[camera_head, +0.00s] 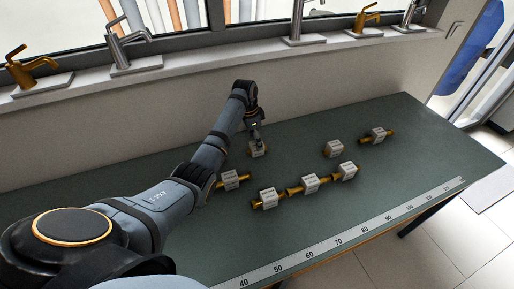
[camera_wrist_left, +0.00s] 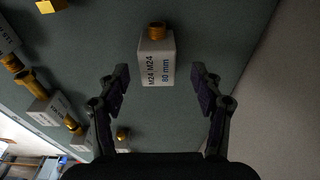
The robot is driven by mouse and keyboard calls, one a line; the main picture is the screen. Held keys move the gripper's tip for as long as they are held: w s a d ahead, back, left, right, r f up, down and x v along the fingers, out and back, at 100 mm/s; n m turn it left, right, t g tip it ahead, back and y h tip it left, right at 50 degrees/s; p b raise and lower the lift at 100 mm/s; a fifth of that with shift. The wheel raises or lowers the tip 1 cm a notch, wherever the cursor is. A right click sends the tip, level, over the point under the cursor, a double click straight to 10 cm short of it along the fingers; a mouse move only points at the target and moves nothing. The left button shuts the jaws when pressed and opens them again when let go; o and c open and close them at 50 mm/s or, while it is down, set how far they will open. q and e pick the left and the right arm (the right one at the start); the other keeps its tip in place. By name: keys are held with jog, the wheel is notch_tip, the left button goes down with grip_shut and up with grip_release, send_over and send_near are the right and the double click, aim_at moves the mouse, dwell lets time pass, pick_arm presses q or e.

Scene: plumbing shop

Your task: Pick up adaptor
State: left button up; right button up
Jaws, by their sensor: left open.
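An adaptor with a white block marked "M24 M24 80 mm" and a brass end stands on the green table; in the left wrist view this adaptor (camera_wrist_left: 157,62) is at the top centre. In the head view the same adaptor (camera_head: 258,151) is right below my left gripper (camera_head: 257,138), partly hidden by it. In the left wrist view my left gripper (camera_wrist_left: 160,82) is open, its two fingers apart on either side of the block's lower end, and holds nothing. Whether the fingers reach the block's height, I cannot tell. My right gripper is not in view.
Other brass adaptors with white blocks lie on the table (camera_head: 400,165): one (camera_head: 232,180) beside my left forearm, a row (camera_head: 310,184) in front, one (camera_head: 333,149) and another (camera_head: 378,135) to the right. A wall with a tap-lined sill (camera_head: 200,72) stands behind.

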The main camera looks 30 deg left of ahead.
pick_arm(q)
jog(key=f, duration=0.3)
jog(key=shift+d+f+p, duration=0.25)
jog(key=shift+f+p, duration=0.05)
jog(key=shift+f, duration=0.05)
jog(key=shift+w+f, duration=0.15)
jog(key=shift+f, duration=0.05)
jog(key=c, duration=1.3)
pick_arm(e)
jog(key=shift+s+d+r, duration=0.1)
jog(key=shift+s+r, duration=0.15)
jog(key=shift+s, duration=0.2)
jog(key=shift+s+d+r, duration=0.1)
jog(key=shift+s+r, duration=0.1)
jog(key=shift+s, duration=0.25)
pick_arm(q)
jog(key=shift+r, duration=0.1)
jog(key=shift+r+b, duration=0.35)
jog(key=shift+r, duration=0.15)
jog(key=d+r+b, duration=0.2)
jog(key=d+r, duration=1)
jog(key=d, duration=0.2)
jog(key=shift+b, duration=0.35)
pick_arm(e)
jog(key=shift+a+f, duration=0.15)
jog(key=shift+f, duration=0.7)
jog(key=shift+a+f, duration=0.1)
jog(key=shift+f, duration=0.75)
